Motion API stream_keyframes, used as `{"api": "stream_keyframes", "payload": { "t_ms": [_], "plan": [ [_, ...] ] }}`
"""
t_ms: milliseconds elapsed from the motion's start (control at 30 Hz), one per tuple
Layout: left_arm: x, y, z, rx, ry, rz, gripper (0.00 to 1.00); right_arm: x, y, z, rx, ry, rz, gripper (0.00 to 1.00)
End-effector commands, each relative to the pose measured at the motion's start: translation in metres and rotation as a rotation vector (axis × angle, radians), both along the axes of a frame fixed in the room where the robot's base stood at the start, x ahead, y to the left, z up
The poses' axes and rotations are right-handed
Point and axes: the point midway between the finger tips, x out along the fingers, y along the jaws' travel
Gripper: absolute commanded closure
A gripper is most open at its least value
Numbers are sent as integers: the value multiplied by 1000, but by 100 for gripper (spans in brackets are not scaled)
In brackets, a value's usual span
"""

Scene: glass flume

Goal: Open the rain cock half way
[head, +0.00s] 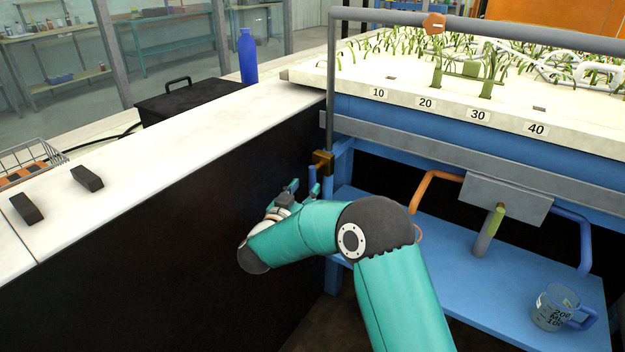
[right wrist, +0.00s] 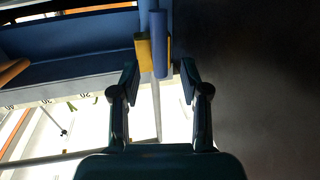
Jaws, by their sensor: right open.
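The rain cock is a brass block (head: 322,158) on an upright pipe at the flume's near left corner. Its blue lever (head: 313,178) hangs down beside the pipe. In the right wrist view the brass block (right wrist: 143,54) and blue lever (right wrist: 161,45) appear just beyond my fingertips, with the lever roughly parallel to the pipe. My right gripper (head: 298,190) is beside the lever, partly hidden by its own wrist. In the wrist view the right gripper (right wrist: 160,80) is open, its fingers spread either side of the lever's end. No contact is clear. My left gripper is out of view.
A black-sided white counter (head: 210,115) runs close along the left. A blue shelf (head: 450,265) under the flume bears a measuring jug (head: 556,308). Orange (head: 432,178) and blue (head: 588,240) bent pipes and a green-tipped lever (head: 489,232) stand to the right.

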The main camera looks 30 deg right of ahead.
Motion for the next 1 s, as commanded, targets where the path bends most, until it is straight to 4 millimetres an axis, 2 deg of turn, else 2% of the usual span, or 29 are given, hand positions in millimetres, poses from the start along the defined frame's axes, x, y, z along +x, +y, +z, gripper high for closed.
{"api": "stream_keyframes", "payload": {
  "t_ms": [100,300,700,767,1000],
  "plan": [
    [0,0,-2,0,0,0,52,13,-21,-1,0,0,-4,55],
    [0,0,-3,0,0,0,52,27,-41,-1,0,-1,-1,55],
    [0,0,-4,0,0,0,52,32,-48,0,0,0,0,55],
    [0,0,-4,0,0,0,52,32,-48,0,0,0,0,61],
    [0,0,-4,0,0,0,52,32,-48,0,0,0,0,100]
  ]
}}
